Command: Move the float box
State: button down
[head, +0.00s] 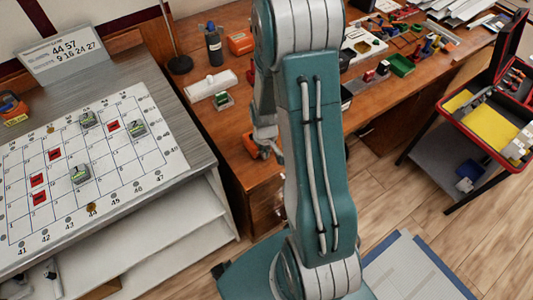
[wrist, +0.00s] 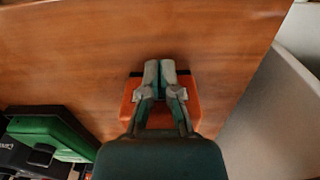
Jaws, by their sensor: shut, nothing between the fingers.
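No label I can read says which thing is the float box. My gripper (wrist: 167,75) is shut and empty, its two fingertips side by side over an orange box (wrist: 128,105) on the wooden desk. Whether they touch it I cannot tell. In the head view the orange box (head: 249,146) is near the desk's front left edge, partly hidden by my gripper (head: 264,138). A green and black device (wrist: 55,135) lies left of it in the wrist view. In the head view a small green-and-grey box (head: 223,100) sits farther back on the desk.
A tilted numbered board (head: 110,165) at left holds several grey-green blocks and red pieces. A sign (head: 62,52) stands behind it. A red toolbox (head: 490,115) is at right.

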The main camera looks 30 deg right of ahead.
aim_at(241, 126)
jog(key=w, duration=1.6)
jog(key=shift+a, duration=0.15)
jog(key=shift+s, duration=0.15)
